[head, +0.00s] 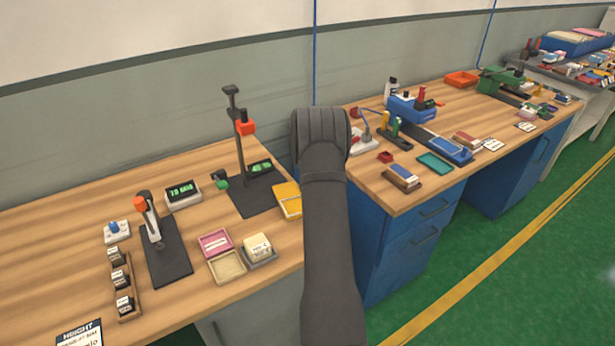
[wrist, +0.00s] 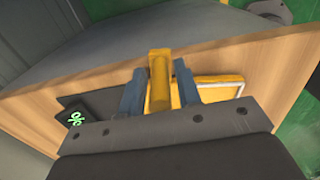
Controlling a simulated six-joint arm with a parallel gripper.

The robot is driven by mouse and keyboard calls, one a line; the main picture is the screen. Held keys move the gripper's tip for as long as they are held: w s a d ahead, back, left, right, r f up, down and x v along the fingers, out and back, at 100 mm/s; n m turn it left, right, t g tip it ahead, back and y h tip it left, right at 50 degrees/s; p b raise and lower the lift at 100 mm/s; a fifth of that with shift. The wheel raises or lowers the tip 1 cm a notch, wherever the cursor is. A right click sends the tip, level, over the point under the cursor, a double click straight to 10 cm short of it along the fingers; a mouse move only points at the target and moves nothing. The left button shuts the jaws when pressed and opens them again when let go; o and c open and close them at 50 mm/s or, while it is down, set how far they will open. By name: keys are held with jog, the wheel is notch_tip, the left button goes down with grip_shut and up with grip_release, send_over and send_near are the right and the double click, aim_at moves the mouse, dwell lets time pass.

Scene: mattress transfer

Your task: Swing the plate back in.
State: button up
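The yellow plate (head: 287,200), with a pale inner face, sticks out to the right of a dark stand base (head: 250,198) near the bench's right end. My arm covers its right part in the head view. In the wrist view the plate (wrist: 238,80) lies to the right of my fingers. A yellow upright handle (wrist: 160,65) stands between the two blue-grey fingers of my gripper (wrist: 160,82), which close against both its sides. In the head view my arm hides the gripper. The stand's green-lit display (head: 261,167) also shows in the wrist view (wrist: 76,119).
The stand's tall post (head: 238,130) with an orange head rises left of my arm. A pink tray (head: 215,243), a tan tray (head: 227,267) and a second small stand (head: 165,250) lie in front. A gap separates this bench from the right bench (head: 400,205).

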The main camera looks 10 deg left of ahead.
aim_at(287, 202)
grip_shut()
jog(key=shift+s, duration=0.1)
jog(key=s+m, duration=0.1)
jog(key=m, duration=0.1)
jog(key=s+m, duration=0.1)
jog(key=m, duration=0.1)
jog(key=shift+s, duration=0.4)
jog(key=s+m, duration=0.1)
jog(key=m, duration=0.1)
jog(key=s+m, duration=0.1)
jog(key=shift+s+a+m, duration=0.2)
jog(key=shift+a+m, duration=0.1)
jog(key=shift+m, duration=0.1)
jog(key=s+a+m, duration=0.1)
jog(key=m, duration=0.1)
jog(key=s+a+m, duration=0.1)
jog(key=m, duration=0.1)
jog(key=shift+s, duration=0.3)
jog(key=shift+s+a+m, duration=0.35)
jog(key=shift+a+m, duration=0.2)
jog(key=shift+m, duration=0.5)
jog(key=shift+s+a+m, duration=0.35)
jog(key=shift+a+m, duration=0.2)
jog(key=shift+m, duration=0.5)
jog(key=shift+o, duration=1.5)
grip_release()
